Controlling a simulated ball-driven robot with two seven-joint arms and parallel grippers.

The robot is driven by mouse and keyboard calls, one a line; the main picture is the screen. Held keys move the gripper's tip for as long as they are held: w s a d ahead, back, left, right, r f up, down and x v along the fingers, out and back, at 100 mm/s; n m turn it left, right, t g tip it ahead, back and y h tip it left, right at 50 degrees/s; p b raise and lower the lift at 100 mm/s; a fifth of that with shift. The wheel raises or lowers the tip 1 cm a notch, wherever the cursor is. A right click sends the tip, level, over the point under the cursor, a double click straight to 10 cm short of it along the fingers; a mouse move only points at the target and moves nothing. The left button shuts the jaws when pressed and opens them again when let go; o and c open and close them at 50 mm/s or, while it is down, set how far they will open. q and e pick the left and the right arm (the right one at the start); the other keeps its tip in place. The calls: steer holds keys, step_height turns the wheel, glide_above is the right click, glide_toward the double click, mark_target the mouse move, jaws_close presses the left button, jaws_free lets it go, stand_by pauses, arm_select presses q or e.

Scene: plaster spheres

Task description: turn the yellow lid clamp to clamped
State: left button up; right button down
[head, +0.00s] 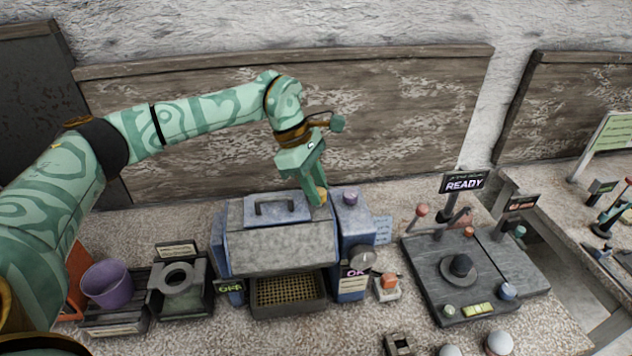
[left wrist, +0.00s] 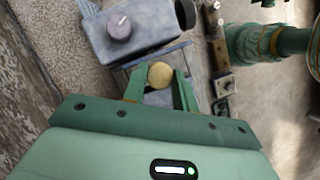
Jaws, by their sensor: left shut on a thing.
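The yellow lid clamp (head: 322,194) is at the right end of the lid of a blue-grey machine (head: 282,246). In the left wrist view the clamp's round yellow top (left wrist: 160,74) lies between my fingers. My left gripper (head: 317,192) reaches down from above and is shut on the clamp; it also shows in the left wrist view (left wrist: 160,88). The fingers hide part of the clamp in the head view, and I cannot tell its turned position. My right gripper is not in view.
A purple knob (head: 350,196) stands close right of the clamp. The lid handle (head: 282,206) is to its left. Right of the machine are a small red-button box (head: 388,286) and a dark panel (head: 462,275) with a READY sign (head: 464,182). A purple cup (head: 107,284) stands left.

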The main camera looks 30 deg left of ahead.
arm_select(q)
steer(key=n+t+p, duration=0.1)
steer(key=n, duration=0.2)
steer(key=shift+r+n, duration=0.15)
steer(key=shift+n, duration=0.25)
steer(key=n+t+y, duration=0.1)
steer(key=n, duration=0.2)
steer(key=shift+s+t+p, duration=0.1)
steer(key=shift+t+p, duration=0.2)
steer(key=n+y, duration=0.1)
steer(key=n, duration=0.3)
steer(key=shift+d+t, duration=0.15)
steer(key=shift+t, duration=0.25)
steer(key=shift+s+d+n+t+y+b, duration=0.15)
steer(key=shift+n+y+b, duration=0.25)
steer(key=shift+n, duration=0.75)
steer(key=shift+w+a+n+t+y+b, duration=0.15)
steer(key=shift+n+y, duration=0.35)
steer(key=shift+n, duration=0.65)
steer(key=shift+s+d, duration=0.1)
steer(key=o, duration=1)
steer(key=shift+c, duration=0.2)
steer(key=v, duration=1.6)
